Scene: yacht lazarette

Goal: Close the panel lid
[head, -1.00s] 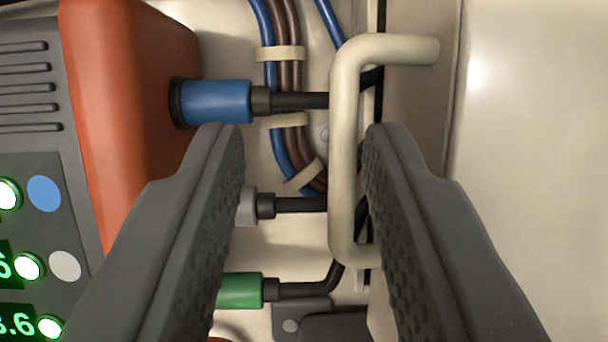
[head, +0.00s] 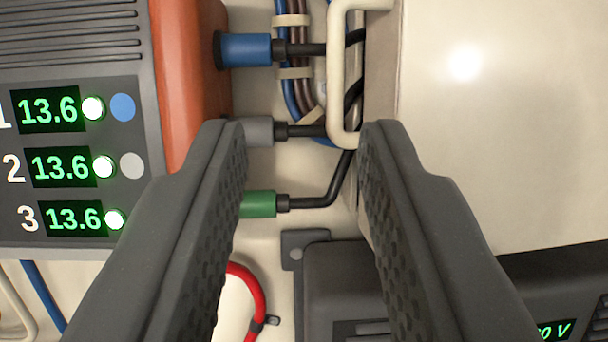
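The cream panel lid (head: 500,120) fills the upper right of the head view. A cream U-shaped handle (head: 336,80) stands at its left edge, running up and down in the picture. My gripper (head: 304,127) is open, with dark textured fingers reaching up from the bottom. The handle's lower end shows between the fingertips, close to the right one. Nothing is gripped. Whether the right finger touches the handle I cannot tell.
An orange and grey unit (head: 190,80) with green readouts is on the left. Blue (head: 246,50), grey (head: 258,132) and green (head: 260,204) plugs with black cables run from it toward the handle. A dark box (head: 335,280) is below, near a red cable (head: 255,290).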

